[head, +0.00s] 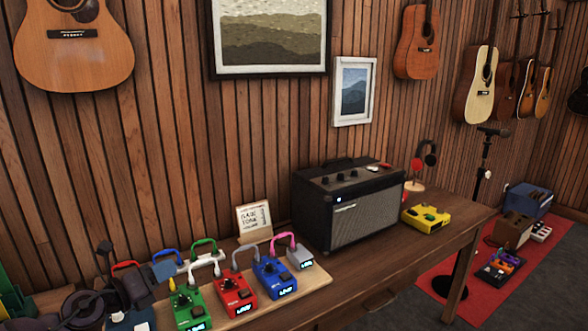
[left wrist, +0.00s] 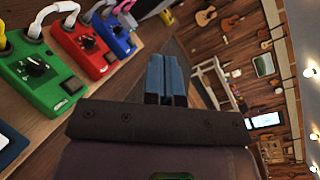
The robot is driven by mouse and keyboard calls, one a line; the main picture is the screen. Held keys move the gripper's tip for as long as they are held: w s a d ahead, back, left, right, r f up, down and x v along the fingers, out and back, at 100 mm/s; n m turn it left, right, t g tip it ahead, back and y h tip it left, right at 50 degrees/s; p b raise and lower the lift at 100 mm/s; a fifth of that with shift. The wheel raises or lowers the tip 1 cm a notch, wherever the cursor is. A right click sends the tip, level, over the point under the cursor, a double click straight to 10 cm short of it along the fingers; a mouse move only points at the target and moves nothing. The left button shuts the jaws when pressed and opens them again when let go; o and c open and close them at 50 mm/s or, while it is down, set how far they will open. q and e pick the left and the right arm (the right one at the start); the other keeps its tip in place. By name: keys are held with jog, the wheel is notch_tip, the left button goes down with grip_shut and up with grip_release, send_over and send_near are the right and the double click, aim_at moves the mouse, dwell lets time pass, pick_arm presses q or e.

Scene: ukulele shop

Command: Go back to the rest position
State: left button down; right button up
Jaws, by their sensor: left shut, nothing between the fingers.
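My left gripper (head: 138,287) is at the lower left of the head view, by the left end of the pedal board. Its blue fingers also show in the left wrist view (left wrist: 166,78), pressed together with nothing between them. A green pedal (left wrist: 40,75), a red pedal (left wrist: 85,48) and a blue pedal (left wrist: 117,35) are beside and apart from the fingers in that view. My right gripper is not in the head view.
The pedal board (head: 312,283) lies on a wooden table (head: 395,262). A black amplifier (head: 350,205), a yellow pedal (head: 426,217) and a small sign (head: 253,218) stand further back. A microphone stand (head: 482,165) is beyond the table. Grey floor is free at the right front.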

pick_arm(q)
jog(key=s+f+n+g+y, duration=0.2)
jog(key=s+f+n+y, duration=0.8)
jog(key=s+f+n, duration=1.6)
jog(key=s+n, duration=0.3)
jog(key=n, duration=0.5)
jog(key=shift+f+g+y, duration=0.2)
jog(key=shift+g+y, duration=0.1)
jog(key=shift+s, duration=0.1)
